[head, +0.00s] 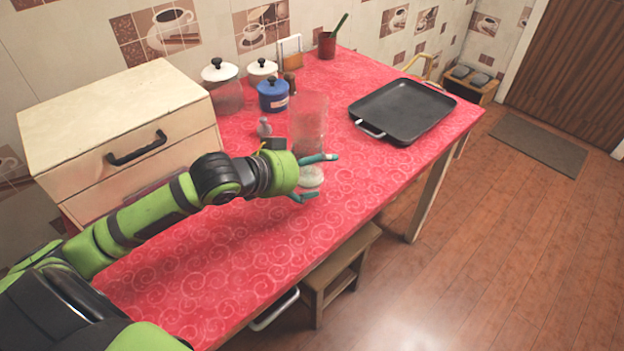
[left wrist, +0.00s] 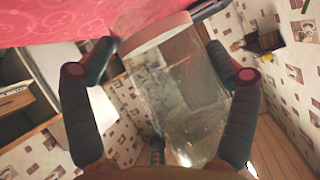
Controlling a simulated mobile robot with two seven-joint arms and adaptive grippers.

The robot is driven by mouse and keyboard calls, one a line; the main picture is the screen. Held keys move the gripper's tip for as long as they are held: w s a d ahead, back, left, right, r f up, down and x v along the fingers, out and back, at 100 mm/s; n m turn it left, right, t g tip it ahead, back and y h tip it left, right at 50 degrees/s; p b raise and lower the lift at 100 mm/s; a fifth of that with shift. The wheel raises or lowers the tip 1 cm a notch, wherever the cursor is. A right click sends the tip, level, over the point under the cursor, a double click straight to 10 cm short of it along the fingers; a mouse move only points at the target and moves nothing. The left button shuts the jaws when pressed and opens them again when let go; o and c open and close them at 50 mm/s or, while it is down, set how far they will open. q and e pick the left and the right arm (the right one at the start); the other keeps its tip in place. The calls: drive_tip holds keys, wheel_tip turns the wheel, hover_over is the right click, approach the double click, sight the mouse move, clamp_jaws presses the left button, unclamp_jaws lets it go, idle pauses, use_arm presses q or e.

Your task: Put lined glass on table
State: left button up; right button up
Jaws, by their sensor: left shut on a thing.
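The lined glass (head: 308,118) is a tall, clear, faintly patterned tumbler with a thick pale base, roughly upright over the red table (head: 210,270). My left gripper (head: 325,176) is around its lower part, with one teal finger on each side. In the left wrist view the glass (left wrist: 180,90) fills the space between the two dark fingers of the left gripper (left wrist: 162,55), its pale base toward the red cloth. I cannot tell whether the base touches the cloth. My right gripper is in neither view.
A black tray pan (head: 402,108) lies to the right. A blue pot (head: 272,95), white-lidded jars (head: 220,82) and a small grey shaker (head: 264,127) stand behind the glass. A wooden bread box (head: 115,125) is at left. The front cloth is clear.

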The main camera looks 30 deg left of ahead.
sight(303, 182)
use_arm(q)
wheel_tip(303, 182, down, 2)
drive_tip(key=shift+f, duration=0.45)
drive_tip(key=o, duration=1.1)
drive_tip(key=shift+f, duration=0.2)
drive_tip(key=shift+o, duration=0.7)
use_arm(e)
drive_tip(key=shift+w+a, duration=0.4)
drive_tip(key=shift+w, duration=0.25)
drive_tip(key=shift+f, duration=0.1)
use_arm(q)
drive_tip(key=shift+r, duration=0.1)
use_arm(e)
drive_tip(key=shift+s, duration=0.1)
